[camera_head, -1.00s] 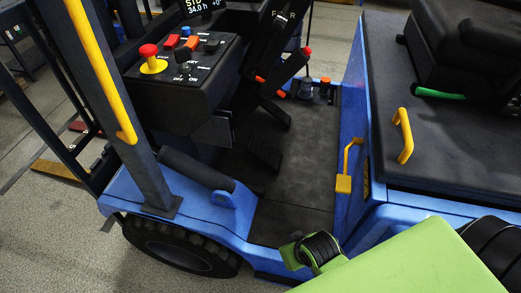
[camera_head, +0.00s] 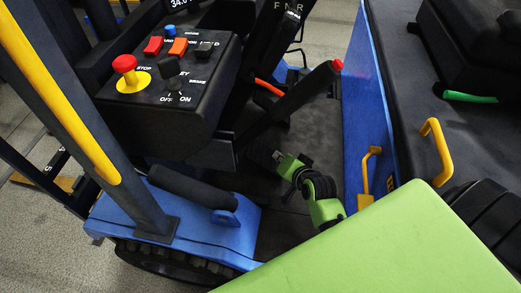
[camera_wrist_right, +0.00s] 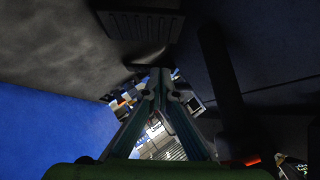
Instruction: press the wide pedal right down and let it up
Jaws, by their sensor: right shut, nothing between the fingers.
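The wide pedal is a dark ribbed plate (camera_wrist_right: 140,22) at the top of the right wrist view. In the head view a dark ribbed part of it (camera_head: 260,154) shows low in the footwell, just left of my right gripper (camera_head: 277,158). My right gripper has green and black parts and reaches into the footwell. In the right wrist view its fingers (camera_wrist_right: 161,76) meet at the tips, shut and empty, just below the pedal's edge. I cannot tell whether they touch the pedal. My left gripper is not in view.
A black console (camera_head: 170,100) with a red stop button (camera_head: 124,63) stands left of the footwell. A black lever (camera_head: 290,102) with a red knob slants above it. A blue panel (camera_head: 364,110) and yellow handle (camera_head: 437,152) bound the right side. Dark floor (camera_head: 325,140) is clear between.

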